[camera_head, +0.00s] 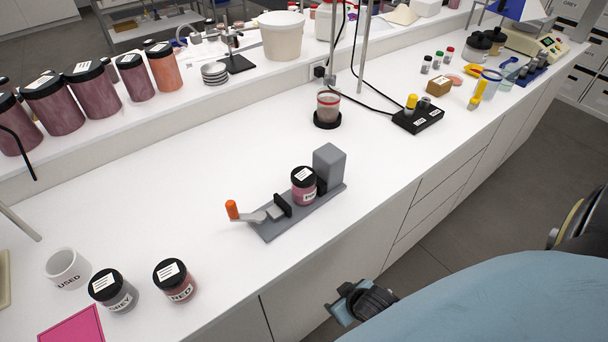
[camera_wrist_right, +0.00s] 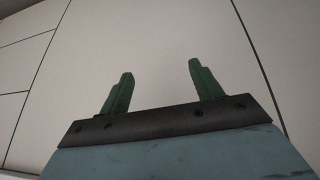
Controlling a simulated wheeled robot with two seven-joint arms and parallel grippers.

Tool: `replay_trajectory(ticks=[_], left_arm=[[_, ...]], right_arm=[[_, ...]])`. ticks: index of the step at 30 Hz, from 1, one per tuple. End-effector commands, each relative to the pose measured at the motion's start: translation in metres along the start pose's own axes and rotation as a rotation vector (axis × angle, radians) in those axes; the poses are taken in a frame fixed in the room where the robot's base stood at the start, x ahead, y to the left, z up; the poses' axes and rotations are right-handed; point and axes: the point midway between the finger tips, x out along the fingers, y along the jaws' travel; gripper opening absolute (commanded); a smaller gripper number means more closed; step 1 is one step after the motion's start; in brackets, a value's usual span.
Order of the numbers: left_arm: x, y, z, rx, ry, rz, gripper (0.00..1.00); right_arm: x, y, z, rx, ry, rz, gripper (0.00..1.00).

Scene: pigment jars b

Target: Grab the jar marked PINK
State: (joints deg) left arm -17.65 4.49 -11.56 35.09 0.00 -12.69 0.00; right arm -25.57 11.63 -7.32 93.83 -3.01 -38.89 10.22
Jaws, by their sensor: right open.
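A black-lidded jar with pink contents (camera_head: 304,187) stands upright in a grey clamp fixture (camera_head: 300,213) on the white bench; its front label is too small to read surely. The clamp has an orange-tipped handle (camera_head: 232,209), and its jaws are at both sides of the jar. My right gripper (camera_head: 338,308) is low in front of the bench's front edge, well apart from the jar. In the right wrist view its two green fingers (camera_wrist_right: 160,78) are apart with nothing between them, facing pale cabinet fronts. My left gripper is not in view.
A jar marked RED (camera_head: 175,281), a jar marked GREY (camera_head: 113,291) and a white cup marked USED (camera_head: 67,268) stand at the front left. A small jar (camera_head: 328,107) sits on a black round base behind the clamp.

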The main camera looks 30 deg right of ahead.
Motion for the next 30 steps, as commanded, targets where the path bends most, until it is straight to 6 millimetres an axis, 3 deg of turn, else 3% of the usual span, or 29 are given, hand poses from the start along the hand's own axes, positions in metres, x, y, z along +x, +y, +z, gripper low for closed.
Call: replay_trajectory(ticks=[1, 3, 11, 13, 18, 24, 30], left_arm=[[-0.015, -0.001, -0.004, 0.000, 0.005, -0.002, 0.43], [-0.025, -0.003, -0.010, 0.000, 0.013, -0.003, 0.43], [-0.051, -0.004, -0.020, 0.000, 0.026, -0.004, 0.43], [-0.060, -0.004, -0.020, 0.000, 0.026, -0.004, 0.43], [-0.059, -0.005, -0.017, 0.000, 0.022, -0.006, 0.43], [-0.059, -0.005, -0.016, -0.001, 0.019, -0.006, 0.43], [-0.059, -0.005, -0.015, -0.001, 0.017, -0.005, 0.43]], right_arm=[[-0.031, 0.005, -0.031, 0.006, 0.042, 0.006, 0.64], [-0.063, 0.010, -0.064, 0.017, 0.089, 0.015, 0.64], [-0.166, 0.022, -0.148, 0.054, 0.240, 0.033, 0.64], [-0.197, 0.034, -0.181, 0.069, 0.355, 0.038, 0.64], [-0.204, 0.047, -0.214, 0.090, 0.543, 0.011, 0.64], [-0.210, 0.053, -0.233, 0.092, 0.657, -0.024, 0.64], [-0.194, 0.054, -0.250, 0.094, 0.676, -0.031, 0.64]])
